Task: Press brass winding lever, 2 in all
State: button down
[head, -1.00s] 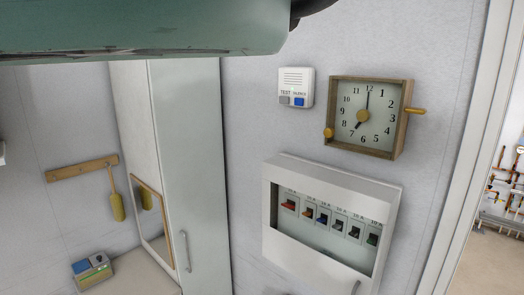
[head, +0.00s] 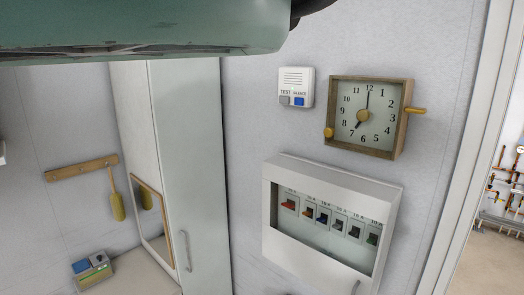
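A square wooden-framed clock (head: 378,137) hangs on the grey wall at the upper right, its hands at about seven o'clock. A brass lever (head: 417,111) sticks out from the right side of its frame. A round brass knob (head: 328,133) sits at the lower left of the frame. Nothing touches the lever or the knob. A pale green part of my arm crosses the top left of the view. My gripper does not show, so its opening is hidden.
A white alarm box (head: 295,88) with grey and blue buttons is left of the clock. A breaker panel (head: 275,222) is below. A tall cabinet (head: 190,150) stands left of it. A wooden rack (head: 80,169) with a hanging brush (head: 117,207) is further left. A doorway opens at right.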

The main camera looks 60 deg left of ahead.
aim_at(410, 109)
jog(key=i+l, duration=0.15)
jog(key=l, duration=0.15)
jog(key=i+l, duration=0.15)
jog(key=l, duration=0.2)
jog(key=i+l, duration=0.1)
jog(key=l, duration=0.2)
jog(key=i+l, duration=0.15)
jog(key=l, duration=0.2)
